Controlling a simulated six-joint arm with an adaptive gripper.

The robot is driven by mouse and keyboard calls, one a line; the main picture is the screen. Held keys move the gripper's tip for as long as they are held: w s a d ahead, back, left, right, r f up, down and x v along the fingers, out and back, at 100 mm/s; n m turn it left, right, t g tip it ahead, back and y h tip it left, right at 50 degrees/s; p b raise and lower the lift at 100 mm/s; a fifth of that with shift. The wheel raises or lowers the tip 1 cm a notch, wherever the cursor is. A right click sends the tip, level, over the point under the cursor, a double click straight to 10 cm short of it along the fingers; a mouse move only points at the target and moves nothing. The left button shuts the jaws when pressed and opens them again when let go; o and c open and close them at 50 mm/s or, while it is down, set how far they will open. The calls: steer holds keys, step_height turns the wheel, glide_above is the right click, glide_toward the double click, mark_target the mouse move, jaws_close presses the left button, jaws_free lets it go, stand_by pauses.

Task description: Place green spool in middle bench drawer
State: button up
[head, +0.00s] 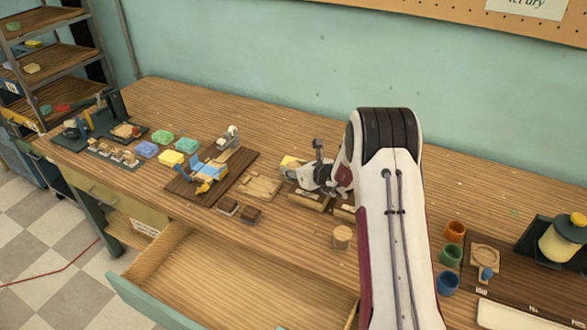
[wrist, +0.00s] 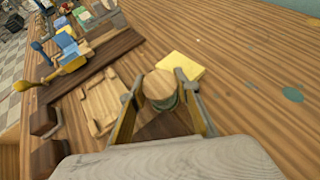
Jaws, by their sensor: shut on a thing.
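The green spool (wrist: 164,101) shows in the wrist view, with a round wooden top and a little dark green below it. My gripper (wrist: 160,106) is shut on it, with one finger on each side. In the head view my gripper (head: 294,172) is low over the bench, right of a wooden tray; I cannot make out the spool there. I cannot tell if the spool touches the bench. The middle bench drawer (head: 145,297) is pulled open at the front, and the inside that shows is empty. My arm hides its right end.
A yellow block (wrist: 184,64) lies just beyond the spool. A wooden tray (head: 260,187), two dark brown blocks (head: 239,212) and a slicing board (head: 188,191) are to the left. A round wooden piece (head: 342,236) stands near the drawer. Orange, green and blue cups (head: 449,256) are right of my arm.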

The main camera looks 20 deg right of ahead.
steer(key=shift+f, duration=0.1)
stand_by(0.3)
steer(key=o, duration=1.1)
steer(key=shift+v, duration=6.1)
steer(key=shift+a, duration=0.1)
